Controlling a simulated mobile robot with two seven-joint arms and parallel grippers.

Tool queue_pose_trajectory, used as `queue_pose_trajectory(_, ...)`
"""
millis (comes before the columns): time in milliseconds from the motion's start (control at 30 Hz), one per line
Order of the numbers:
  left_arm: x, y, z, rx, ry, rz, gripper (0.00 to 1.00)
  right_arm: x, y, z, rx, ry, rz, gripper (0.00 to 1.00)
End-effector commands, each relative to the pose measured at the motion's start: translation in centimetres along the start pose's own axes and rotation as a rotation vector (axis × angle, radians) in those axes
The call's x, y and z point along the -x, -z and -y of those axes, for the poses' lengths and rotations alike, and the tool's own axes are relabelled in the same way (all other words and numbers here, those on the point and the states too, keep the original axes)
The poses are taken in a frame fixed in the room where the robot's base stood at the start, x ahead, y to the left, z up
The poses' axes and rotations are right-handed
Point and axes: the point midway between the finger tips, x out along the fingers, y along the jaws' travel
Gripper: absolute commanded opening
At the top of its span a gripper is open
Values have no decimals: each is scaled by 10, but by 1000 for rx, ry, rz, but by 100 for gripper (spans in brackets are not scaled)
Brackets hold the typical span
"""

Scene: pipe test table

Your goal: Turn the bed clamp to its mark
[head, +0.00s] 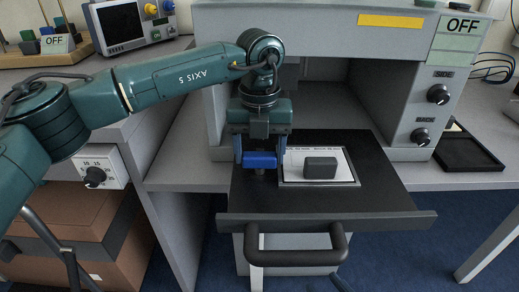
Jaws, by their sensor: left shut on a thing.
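The bed clamp (260,160) shows as a blue piece at the left of the black pull-out bed (390,195). My left gripper (260,158) points down over it and is shut on it, with a finger on each side. The fingers and palm hide part of the clamp. I cannot make out its mark or its exact angle. A white sheet (346,176) with small print lies on the bed, just right of the clamp. A dark grey block (320,168) lies on the sheet. My right gripper is not in view.
The grey machine housing (310,50) stands over the back of the bed, with two black knobs (438,94) at its right. A bar handle (295,257) sticks out in front. A black tray (468,155) lies at the right. The bed's right side is clear.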

Motion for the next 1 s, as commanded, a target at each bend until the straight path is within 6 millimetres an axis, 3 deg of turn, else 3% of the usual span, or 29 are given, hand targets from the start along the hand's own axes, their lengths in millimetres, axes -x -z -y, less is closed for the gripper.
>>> queue_pose_trajectory(567, 0, 0, 0, 36, 0, 1, 41, -1, 2, -1, 3, -1, -6, 36)
queue_pose_trajectory(600, 0, 0, 0, 36, 0, 1, 65, -1, 2, -1, 3, -1, -6, 36)
queue_pose_trajectory(833, 0, 0, 0, 34, 0, 1, 84, -1, 2, -1, 2, -1, -6, 36)
queue_pose_trajectory(1000, 0, 0, 0, 34, 0, 1, 85, -2, 3, -1, -1, -3, -6, 36)
